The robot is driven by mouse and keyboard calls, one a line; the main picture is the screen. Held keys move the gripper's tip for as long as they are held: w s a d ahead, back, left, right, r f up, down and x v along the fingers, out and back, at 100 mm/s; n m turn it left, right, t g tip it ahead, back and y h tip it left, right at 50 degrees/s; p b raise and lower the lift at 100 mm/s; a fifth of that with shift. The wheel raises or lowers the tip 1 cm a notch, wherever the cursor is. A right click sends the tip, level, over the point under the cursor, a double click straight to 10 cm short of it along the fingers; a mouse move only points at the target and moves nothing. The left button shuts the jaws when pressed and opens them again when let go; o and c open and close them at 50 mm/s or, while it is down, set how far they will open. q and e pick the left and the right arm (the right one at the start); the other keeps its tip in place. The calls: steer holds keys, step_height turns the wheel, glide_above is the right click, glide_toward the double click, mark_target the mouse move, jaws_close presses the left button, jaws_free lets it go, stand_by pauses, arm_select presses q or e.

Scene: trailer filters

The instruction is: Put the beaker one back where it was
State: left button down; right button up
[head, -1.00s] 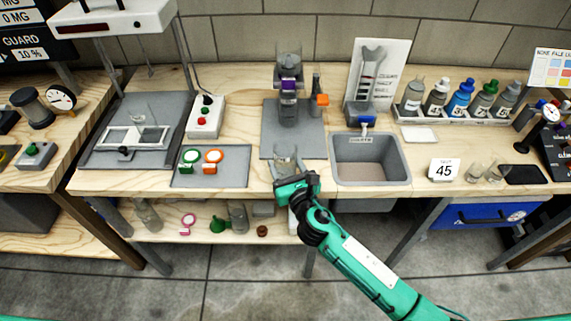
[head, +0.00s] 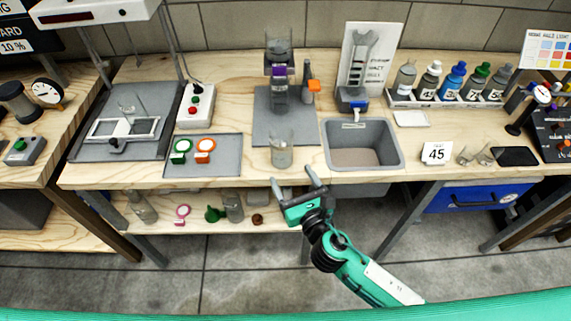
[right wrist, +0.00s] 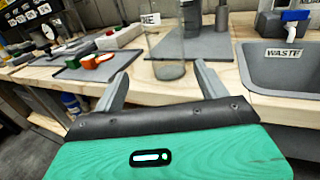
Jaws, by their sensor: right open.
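A clear glass beaker (head: 281,154) stands upright on the wooden bench near its front edge, just in front of the grey mat (head: 262,128). It also shows in the right wrist view (right wrist: 168,66), beyond and between my fingers. My right gripper (head: 294,178) is open and empty, just off the bench's front edge and apart from the beaker. Its two spread fingers also show in the right wrist view (right wrist: 162,74). My left gripper is not in view.
A grey waste sink (head: 362,128) is right of the beaker. A grey tray (head: 222,160) with green and orange rings lies left. A dark apparatus (head: 279,90) stands behind on the mat. Two small glasses (head: 468,154) stand by the 45 card (head: 436,153). Bare wood surrounds the beaker.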

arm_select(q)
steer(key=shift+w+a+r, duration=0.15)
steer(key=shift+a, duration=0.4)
arm_select(e)
steer(key=shift+v, duration=1)
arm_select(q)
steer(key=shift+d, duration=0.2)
arm_select(e)
steer(key=shift+d, duration=0.1)
